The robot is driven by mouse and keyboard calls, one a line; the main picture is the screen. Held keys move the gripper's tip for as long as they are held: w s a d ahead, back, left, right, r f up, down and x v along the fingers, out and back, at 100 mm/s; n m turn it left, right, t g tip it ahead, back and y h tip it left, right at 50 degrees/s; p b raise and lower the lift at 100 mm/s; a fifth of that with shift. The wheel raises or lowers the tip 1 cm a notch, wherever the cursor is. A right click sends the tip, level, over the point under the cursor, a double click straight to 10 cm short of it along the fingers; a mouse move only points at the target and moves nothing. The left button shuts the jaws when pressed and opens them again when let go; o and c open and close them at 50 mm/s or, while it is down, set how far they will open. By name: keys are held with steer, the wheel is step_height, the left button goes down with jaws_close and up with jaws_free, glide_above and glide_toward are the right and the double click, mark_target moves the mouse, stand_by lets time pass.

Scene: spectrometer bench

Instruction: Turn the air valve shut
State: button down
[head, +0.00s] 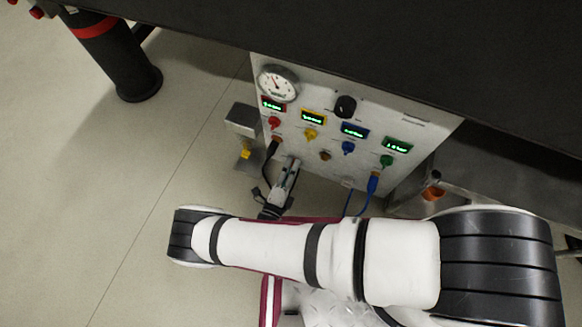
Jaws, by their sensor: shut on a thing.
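A pale control panel (318,125) stands under the dark bench top. It carries red (274,122), yellow (310,134), blue (348,148) and green (387,161) valve knobs below small lit displays, and a black knob (345,106) higher up. I cannot tell by sight which control is the air valve. My gripper (291,165) is at the panel's lower left part, below the red and yellow knobs. Its fingers are close together at the panel face, shut on a small part there that the fingers mostly hide.
A round gauge (277,83) sits at the panel's upper left. A black hose (272,158) hangs close left of my gripper, a blue hose (371,185) to its right. A grey box (242,120) stands left of the panel. The floor (100,210) at left is clear.

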mark_target(295, 146)
steer(key=shift+s+a, duration=0.1)
steer(key=shift+s, duration=0.05)
stand_by(0.4)
steer(key=c, duration=1.2)
jaws_free()
steer(key=shift+c, duration=0.2)
steer(key=o, duration=0.7)
step_height(295, 146, up, 8)
steer(key=shift+f, duration=0.2)
steer(key=shift+c, duration=0.2)
step_height(295, 146, up, 2)
steer(key=shift+r, duration=0.1)
steer(key=c, duration=0.5)
steer(key=shift+r, duration=0.2)
steer(key=shift+c, duration=0.8)
